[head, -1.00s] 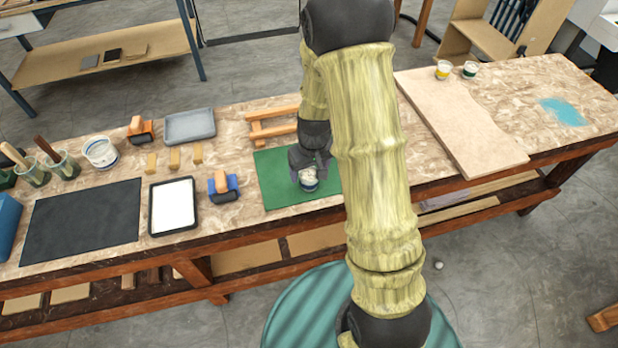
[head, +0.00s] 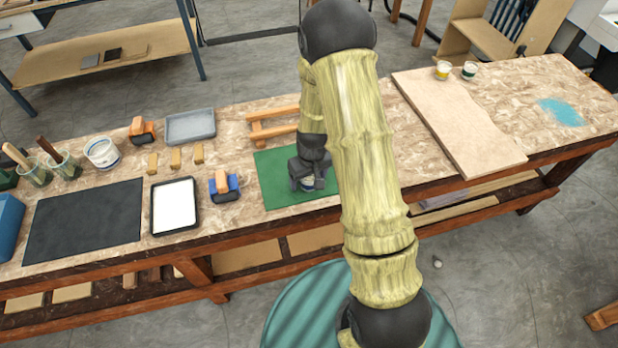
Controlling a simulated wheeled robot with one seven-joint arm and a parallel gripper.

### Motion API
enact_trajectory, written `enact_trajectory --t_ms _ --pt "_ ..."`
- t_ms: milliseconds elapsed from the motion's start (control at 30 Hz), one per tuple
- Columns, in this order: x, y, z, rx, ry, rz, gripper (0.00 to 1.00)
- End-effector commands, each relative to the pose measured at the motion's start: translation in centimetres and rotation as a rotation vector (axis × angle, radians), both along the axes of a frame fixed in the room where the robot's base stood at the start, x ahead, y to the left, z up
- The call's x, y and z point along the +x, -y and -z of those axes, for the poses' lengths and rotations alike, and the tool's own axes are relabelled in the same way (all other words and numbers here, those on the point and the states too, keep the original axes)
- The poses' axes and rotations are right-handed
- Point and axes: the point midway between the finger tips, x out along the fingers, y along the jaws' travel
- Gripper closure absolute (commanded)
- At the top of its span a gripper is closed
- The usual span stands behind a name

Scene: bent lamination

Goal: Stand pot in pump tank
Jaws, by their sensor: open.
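A small pot (head: 307,187) with a pale and blue side stands on the green mat (head: 275,190). My gripper (head: 308,184) is open and directly over the pot, with its fingers down at the pot's sides. The gripper hides most of the pot, and I cannot tell whether the fingers touch it. No thing is plainly marked as the pump tank. A shallow grey tray (head: 190,120) at the back and a black-rimmed tray with a white inside (head: 174,206) stand left of the mat.
Wooden rails (head: 258,129) lie behind the mat. A blue block with an orange handle (head: 223,186) is left of it. Brush jars (head: 66,168), a white tub (head: 102,152) and a dark mat (head: 84,220) are farther left. A pale board (head: 450,120) and two small pots (head: 443,70) are right.

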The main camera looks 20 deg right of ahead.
Motion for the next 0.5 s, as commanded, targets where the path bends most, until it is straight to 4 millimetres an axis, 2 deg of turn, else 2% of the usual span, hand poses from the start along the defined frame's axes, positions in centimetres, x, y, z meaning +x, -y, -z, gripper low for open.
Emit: enact_trajectory --t_ms 400,433,500 --pt "0.01 0.00 -0.04 0.000 0.000 0.000 0.24" --pt "0.00 0.00 -0.05 0.000 0.000 0.000 0.26" --pt "0.00 0.00 -0.05 0.000 0.000 0.000 0.40"
